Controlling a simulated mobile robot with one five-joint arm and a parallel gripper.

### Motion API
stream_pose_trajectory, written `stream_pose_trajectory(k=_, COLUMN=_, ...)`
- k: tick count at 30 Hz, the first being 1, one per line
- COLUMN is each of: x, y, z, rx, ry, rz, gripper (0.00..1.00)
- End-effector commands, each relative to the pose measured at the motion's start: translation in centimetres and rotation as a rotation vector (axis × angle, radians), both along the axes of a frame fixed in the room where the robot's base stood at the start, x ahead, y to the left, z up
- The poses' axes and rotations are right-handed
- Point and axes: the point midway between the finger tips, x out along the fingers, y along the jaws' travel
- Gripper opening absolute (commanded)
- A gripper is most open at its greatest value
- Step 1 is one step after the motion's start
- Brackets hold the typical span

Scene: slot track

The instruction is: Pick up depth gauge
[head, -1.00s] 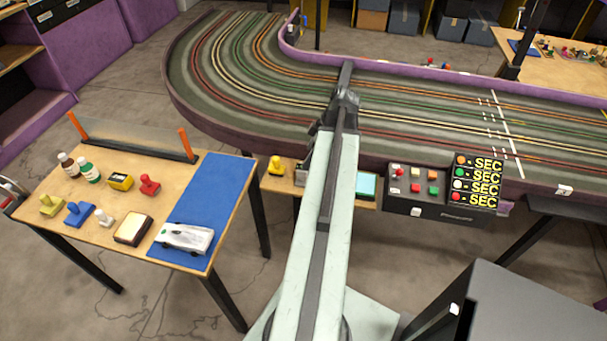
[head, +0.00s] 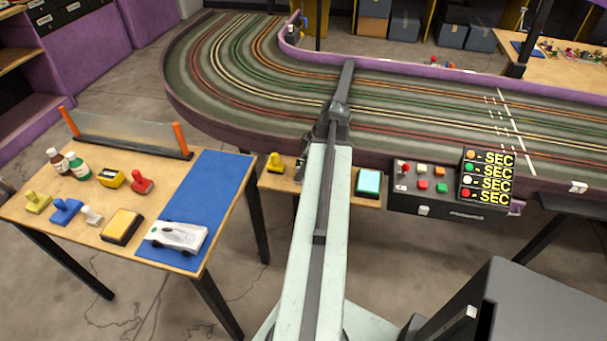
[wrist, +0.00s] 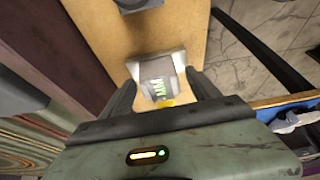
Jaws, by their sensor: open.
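A small silver-grey block with a dark face and green marks, seemingly the depth gauge (wrist: 158,72), lies on a wooden shelf (wrist: 180,25) in the wrist view. My gripper (wrist: 160,86) is open, with one dark finger on each side of the gauge's near part. I cannot tell whether either finger touches it.
In the head view the shelf also bears a yellow stamp-like piece (head: 275,162) and a teal-topped pad (head: 368,182). A control box (head: 440,190) stands to the right. The slot track (head: 250,90) runs behind. A table (head: 70,238) with several items stands left.

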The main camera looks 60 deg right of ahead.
Motion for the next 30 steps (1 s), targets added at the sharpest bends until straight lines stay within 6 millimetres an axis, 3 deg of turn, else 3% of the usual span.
stream_pose_trajectory(k=2, x=0.0, y=0.0, z=0.1, rx=0.0, ry=0.0, rz=0.0, gripper=0.65)
stream_pose_trajectory(k=9, x=0.0, y=0.0, z=0.1, rx=0.0, ry=0.0, rz=-0.001, gripper=0.0)
stream_pose_trajectory(k=20, x=-0.1, y=0.0, z=1.1, rx=0.0, ry=0.0, rz=-0.001, gripper=0.0)
stream_pose_trajectory(k=30, x=-0.1, y=0.0, z=7.7, rx=-0.001, ry=0.0, rz=-0.001, gripper=0.0)
